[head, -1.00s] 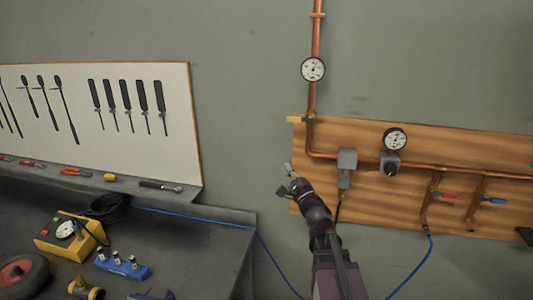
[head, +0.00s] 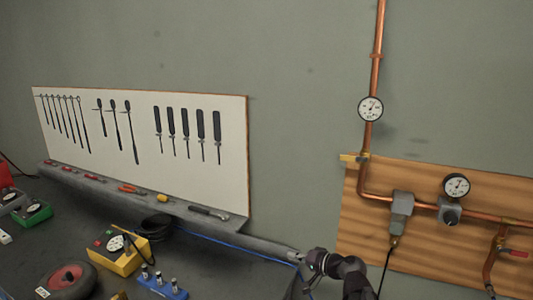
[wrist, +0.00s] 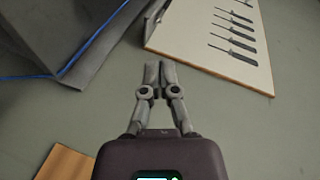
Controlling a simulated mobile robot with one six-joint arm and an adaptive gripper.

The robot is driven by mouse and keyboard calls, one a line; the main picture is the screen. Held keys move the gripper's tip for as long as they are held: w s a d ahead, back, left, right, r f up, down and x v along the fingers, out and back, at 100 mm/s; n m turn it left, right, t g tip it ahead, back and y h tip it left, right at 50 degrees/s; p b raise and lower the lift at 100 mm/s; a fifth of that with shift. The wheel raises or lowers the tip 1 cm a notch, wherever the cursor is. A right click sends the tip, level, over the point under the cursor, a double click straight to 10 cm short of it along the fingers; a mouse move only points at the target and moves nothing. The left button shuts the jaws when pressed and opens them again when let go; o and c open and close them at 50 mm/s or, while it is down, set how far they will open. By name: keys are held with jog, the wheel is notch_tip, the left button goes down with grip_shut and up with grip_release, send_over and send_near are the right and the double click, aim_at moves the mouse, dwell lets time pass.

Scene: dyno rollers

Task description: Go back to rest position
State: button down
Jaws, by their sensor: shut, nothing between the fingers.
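My gripper (head: 297,257) is at the lower middle of the head view, in front of the bench's right end and left of the wooden pipe board. In the wrist view my gripper (wrist: 159,66) has its two fingertips together, with nothing between them. It points at the bare wall area beside the tool board and touches nothing that I can see. Part of my arm runs out of the bottom of the head view.
A dark bench (head: 215,270) carries a yellow box (head: 118,250), a blue holder (head: 163,286) and a wheel (head: 67,281). A white tool board (head: 90,110) hangs behind it. At right, copper pipes (head: 376,60) and gauges run on the wooden board (head: 365,215).

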jog(key=s+d+f+n+g+h, duration=0.1)
jog(key=s+f+n+g+h, duration=0.2)
jog(key=s+f+g+h, duration=0.5)
jog(key=s+d+f+n+g+h, duration=0.1)
jog(key=s+d+f+h, duration=0.2)
jog(key=s+d+f, duration=0.2)
jog(key=shift+s+d+f+h+b, duration=0.25)
jog(key=shift+d+f, duration=0.3)
jog(key=shift+d, duration=0.8)
jog(key=shift+w+d, duration=0.1)
